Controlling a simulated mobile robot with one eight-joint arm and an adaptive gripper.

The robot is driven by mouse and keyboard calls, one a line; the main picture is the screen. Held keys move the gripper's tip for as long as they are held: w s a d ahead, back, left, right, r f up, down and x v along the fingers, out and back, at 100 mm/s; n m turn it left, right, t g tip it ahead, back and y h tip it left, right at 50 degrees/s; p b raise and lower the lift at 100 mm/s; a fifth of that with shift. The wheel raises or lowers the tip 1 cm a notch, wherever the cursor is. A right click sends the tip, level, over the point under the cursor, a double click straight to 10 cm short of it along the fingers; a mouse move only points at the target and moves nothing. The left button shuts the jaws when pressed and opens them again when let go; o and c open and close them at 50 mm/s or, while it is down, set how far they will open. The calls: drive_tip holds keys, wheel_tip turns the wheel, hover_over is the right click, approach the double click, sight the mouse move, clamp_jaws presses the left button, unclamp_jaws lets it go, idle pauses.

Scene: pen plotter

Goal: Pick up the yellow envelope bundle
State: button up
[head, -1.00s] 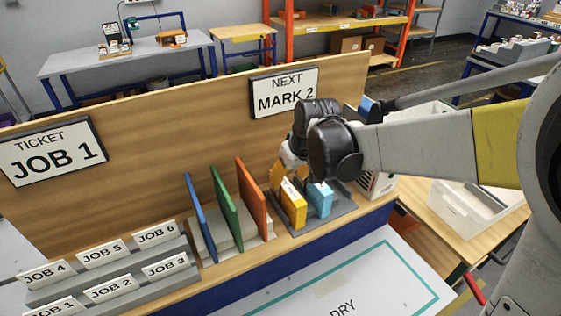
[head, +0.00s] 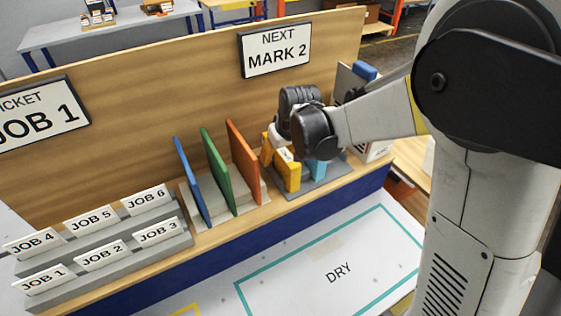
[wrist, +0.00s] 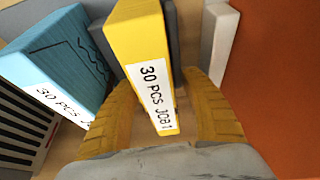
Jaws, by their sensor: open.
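The yellow envelope bundle (head: 290,175) stands upright in a grey holder on the wooden ledge. In the wrist view the yellow bundle (wrist: 145,45) carries a white label reading "30 PCS JOB 1". My gripper (wrist: 162,85) is open, with one yellow finger on each side of the bundle. Whether the fingers touch it I cannot tell.
A light-blue bundle (head: 317,168) stands close to the right of the yellow one; it is at left in the wrist view. An orange panel (head: 243,158) stands to the left, with green and blue panels beyond. The DRY area (head: 335,255) in front is clear.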

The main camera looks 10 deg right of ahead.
drive_tip(key=shift+f, duration=0.3)
drive_tip(key=shift+c, duration=0.4)
clamp_jaws()
